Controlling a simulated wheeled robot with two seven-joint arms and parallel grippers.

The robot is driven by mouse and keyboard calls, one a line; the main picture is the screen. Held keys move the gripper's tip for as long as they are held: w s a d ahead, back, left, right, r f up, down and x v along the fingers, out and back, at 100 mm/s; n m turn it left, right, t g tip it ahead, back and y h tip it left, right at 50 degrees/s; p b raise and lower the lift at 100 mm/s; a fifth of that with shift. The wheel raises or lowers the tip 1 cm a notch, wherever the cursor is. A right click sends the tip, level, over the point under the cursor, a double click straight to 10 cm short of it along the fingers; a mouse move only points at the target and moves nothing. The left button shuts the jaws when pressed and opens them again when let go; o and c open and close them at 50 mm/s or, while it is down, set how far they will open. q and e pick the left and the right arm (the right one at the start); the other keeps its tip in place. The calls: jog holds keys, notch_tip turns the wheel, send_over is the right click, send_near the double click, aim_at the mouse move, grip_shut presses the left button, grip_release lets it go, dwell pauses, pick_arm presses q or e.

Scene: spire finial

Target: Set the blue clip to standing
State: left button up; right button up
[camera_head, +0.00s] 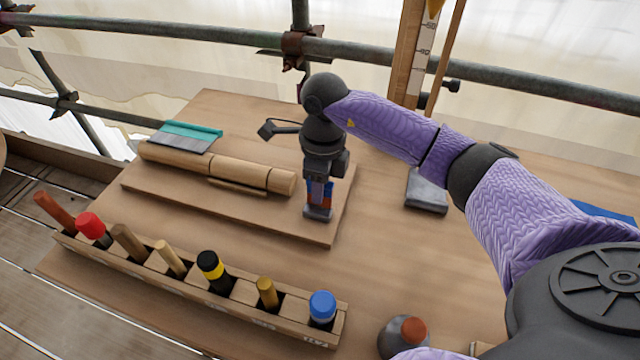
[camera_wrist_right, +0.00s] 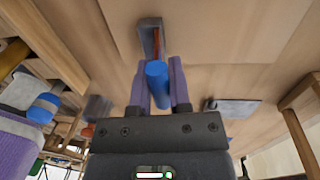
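The blue clip shows in the wrist view as a blue cylinder (camera_wrist_right: 157,82) between the two purple fingers of my right gripper (camera_wrist_right: 160,75). The fingers lie close on both sides of it, with little or no gap. A grey bracket with a red part (camera_wrist_right: 150,36) is just beyond the fingertips. In the head view my right gripper (camera_head: 319,185) points down over the board, and blue and orange parts (camera_head: 328,192) show between its fingers above a grey foot (camera_head: 318,213). The fingers partly hide the clip. My left gripper is out of view.
The wooden board (camera_head: 250,213) also carries a light wooden spindle (camera_head: 215,168). A rack of several tools (camera_head: 185,283) runs along the front. A grey metal block (camera_head: 427,192) lies to the right, and a red-topped container (camera_head: 403,336) stands near the front. Scaffold rails cross behind.

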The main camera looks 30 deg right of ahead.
grip_shut()
